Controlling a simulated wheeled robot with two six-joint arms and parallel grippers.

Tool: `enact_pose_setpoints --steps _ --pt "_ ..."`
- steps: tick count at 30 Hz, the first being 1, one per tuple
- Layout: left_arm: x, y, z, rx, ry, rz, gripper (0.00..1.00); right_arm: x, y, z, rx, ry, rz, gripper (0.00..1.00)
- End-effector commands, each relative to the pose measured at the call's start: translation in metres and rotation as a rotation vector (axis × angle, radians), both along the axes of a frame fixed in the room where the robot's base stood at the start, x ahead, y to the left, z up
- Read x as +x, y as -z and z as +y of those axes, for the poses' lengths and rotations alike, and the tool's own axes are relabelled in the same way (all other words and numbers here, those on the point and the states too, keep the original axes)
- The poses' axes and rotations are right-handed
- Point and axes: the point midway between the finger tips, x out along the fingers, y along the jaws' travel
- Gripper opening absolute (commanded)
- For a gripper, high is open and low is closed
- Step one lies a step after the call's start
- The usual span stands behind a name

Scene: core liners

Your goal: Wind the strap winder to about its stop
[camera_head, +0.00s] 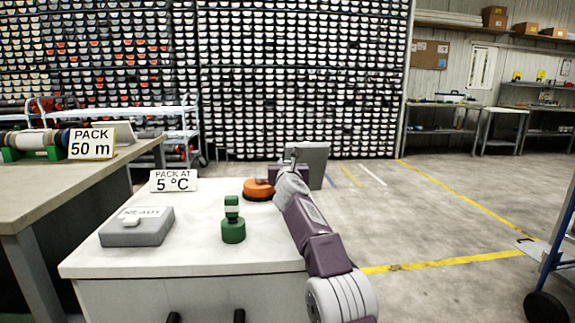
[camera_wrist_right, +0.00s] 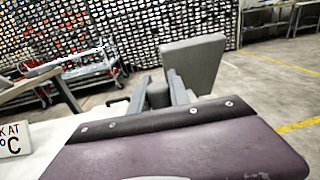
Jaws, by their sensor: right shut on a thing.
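The strap winder, as far as I can tell, is the grey unit at the far right edge of the white-topped bench, with an upright grey plate (camera_head: 312,160). The plate also shows in the right wrist view (camera_wrist_right: 196,62). My right gripper (camera_wrist_right: 165,92) is shut on a dark grey round part of the winder (camera_wrist_right: 158,97), in front of the plate. In the head view, my right arm hides most of this part and the gripper (camera_head: 287,170). A small black bar (camera_wrist_right: 118,100) sticks out left of the fingers. My left gripper is out of view.
Another table (camera_head: 60,180) stands left. Floor is open to the right; a blue cart (camera_head: 558,250) stands at the right edge.

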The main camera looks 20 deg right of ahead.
Motion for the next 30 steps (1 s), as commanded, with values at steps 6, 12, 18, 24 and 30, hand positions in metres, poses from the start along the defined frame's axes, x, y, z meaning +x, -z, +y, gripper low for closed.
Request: enact_pose_setpoints --steps 6,12,18,24,30 --pt "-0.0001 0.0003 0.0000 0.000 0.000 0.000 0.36 -0.0039 -0.0011 -0.0162 -0.002 0.035 0.005 0.00" --pt "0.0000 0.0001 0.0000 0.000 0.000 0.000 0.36 -0.0037 -0.0014 -0.0161 -0.001 0.034 0.004 0.44" --pt "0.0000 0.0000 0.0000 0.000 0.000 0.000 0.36 -0.0037 -0.0016 -0.0159 0.000 0.033 0.004 0.44" --pt "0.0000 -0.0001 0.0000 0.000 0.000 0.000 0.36 -0.0037 -0.0019 -0.0157 0.001 0.033 0.003 0.44" --pt "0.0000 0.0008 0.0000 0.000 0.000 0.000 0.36 -0.0041 -0.0019 -0.0152 0.000 0.032 0.002 0.44"
